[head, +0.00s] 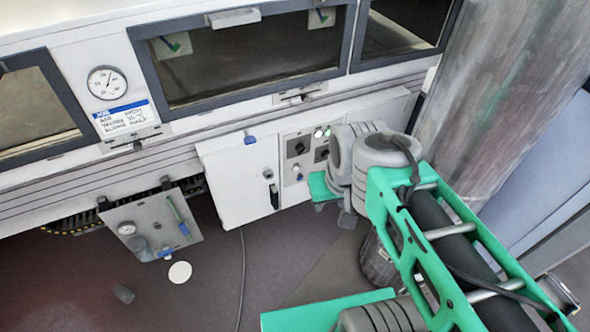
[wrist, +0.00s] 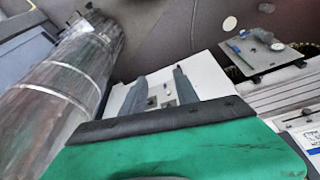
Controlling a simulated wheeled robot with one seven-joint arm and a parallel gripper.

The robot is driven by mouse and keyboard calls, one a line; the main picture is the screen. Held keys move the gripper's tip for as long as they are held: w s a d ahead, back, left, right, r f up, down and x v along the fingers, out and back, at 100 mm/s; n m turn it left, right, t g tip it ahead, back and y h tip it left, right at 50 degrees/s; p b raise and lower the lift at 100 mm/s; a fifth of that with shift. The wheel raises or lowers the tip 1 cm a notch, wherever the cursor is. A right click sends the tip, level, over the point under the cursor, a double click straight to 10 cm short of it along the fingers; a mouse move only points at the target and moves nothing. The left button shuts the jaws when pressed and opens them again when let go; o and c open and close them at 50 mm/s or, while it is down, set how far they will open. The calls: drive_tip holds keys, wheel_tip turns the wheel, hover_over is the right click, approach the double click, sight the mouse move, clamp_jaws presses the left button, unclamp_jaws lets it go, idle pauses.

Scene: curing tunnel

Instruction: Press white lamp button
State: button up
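The grey control panel (head: 288,134) is on the tunnel's lower front, right of a white cabinet door. I cannot tell for sure which is the white lamp button. In the wrist view, small panel controls (wrist: 167,88) show between the fingers. My gripper (wrist: 158,74) points toward the panel with its two dark fingers apart and nothing between them. Contact with the panel is not visible. In the head view my arm hides the fingertips and the panel's right part.
The white cabinet door (head: 240,180) has a black handle and a blue tab. A grey plate (head: 155,225) with a gauge stands lower left. A large metal cylinder (head: 500,90) stands on the right. Windows and a dial gauge (head: 107,82) are above. Floor at lower left is mostly clear.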

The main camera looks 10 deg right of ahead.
idle(0.4)
clamp_jaws()
idle(1.5)
